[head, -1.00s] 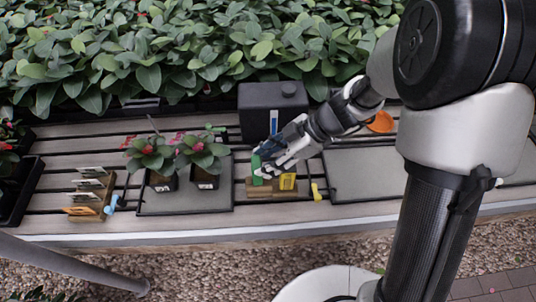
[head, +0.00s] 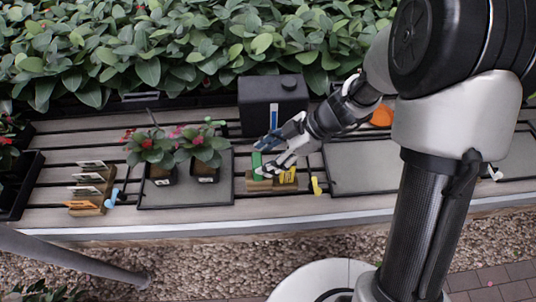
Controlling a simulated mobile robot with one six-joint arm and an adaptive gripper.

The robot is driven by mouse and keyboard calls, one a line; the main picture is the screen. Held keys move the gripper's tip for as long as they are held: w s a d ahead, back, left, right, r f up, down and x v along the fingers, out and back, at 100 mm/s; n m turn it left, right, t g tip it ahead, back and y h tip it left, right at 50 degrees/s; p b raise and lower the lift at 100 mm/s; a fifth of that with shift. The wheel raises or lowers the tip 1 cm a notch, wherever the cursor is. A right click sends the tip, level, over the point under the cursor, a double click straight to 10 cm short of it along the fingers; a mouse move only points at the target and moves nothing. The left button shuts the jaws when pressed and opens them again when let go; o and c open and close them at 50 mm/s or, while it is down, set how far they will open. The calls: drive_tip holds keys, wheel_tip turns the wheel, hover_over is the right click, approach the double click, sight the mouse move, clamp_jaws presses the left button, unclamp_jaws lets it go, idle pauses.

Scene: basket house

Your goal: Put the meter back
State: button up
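A wooden block stand (head: 259,185) sits on the slatted bench, right of the potted plants. A small green piece (head: 256,162) stands at its left end and a small yellow piece (head: 290,175) at its right. I cannot tell for sure which one is the meter. My gripper (head: 264,157) reaches down from the upper right, with its fingers at the green piece and over the stand. The fingers partly hide the stand and the green piece. Whether they are closed on the green piece is too small to tell.
A black tray (head: 215,190) with two flowering pots lies left of the stand; an empty grey tray (head: 365,170) lies right. A black box (head: 273,95) stands behind. A yellow tool (head: 316,186) and a wooden rack of labels (head: 90,205) lie nearby. Dense foliage borders the back.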

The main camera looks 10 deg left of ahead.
drive_tip(key=shift+o, duration=0.8)
drive_tip(key=v, duration=1.2)
drive_tip(key=shift+r, duration=0.1)
